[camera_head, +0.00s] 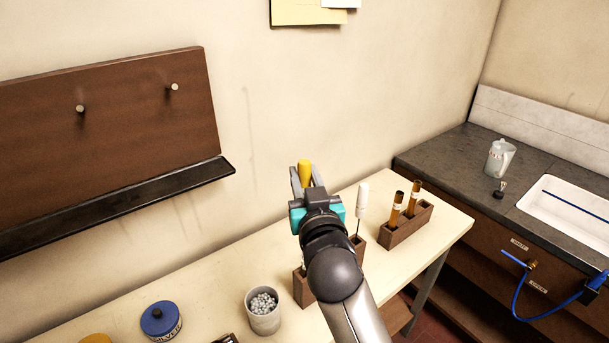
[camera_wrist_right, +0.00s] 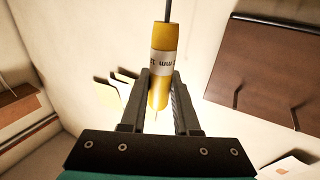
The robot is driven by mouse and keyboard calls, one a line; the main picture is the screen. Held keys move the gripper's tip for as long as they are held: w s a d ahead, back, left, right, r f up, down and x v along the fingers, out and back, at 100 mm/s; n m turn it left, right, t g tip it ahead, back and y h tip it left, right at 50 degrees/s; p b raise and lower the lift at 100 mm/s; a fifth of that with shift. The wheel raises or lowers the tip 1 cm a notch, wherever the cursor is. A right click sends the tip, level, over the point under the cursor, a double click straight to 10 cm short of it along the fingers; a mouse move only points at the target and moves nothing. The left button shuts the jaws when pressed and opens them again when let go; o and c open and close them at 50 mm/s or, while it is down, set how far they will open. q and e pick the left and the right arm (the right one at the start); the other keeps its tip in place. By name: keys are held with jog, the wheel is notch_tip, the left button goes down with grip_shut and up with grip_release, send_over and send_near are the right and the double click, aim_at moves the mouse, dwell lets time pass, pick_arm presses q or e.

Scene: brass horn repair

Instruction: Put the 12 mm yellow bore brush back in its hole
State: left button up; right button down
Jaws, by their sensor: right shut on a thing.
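My right gripper (camera_head: 305,183) is raised above the back of the workbench and shut on the yellow bore brush (camera_head: 305,172). In the right wrist view the yellow handle (camera_wrist_right: 162,80) sits between the two fingers (camera_wrist_right: 159,98), with a silver band whose printing ends in "mm". A thin dark rod runs from the handle out of the top of that view. A dark wooden block (camera_head: 303,290) stands on the bench, partly hidden behind my right arm, with a white-handled brush (camera_head: 362,200) upright in it. My left gripper is not in view.
Another wooden block (camera_head: 412,228) with two amber-brown upright items stands to the right. A cup of grey beads (camera_head: 263,311) and a blue-lidded tin (camera_head: 162,321) stand at the front. A brown pegboard with a black ledge (camera_head: 120,205) hangs left.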

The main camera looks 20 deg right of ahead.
jog(key=shift+f+b, duration=4.8)
jog(key=shift+f, duration=1.5)
jog(key=c, duration=0.6)
grip_release()
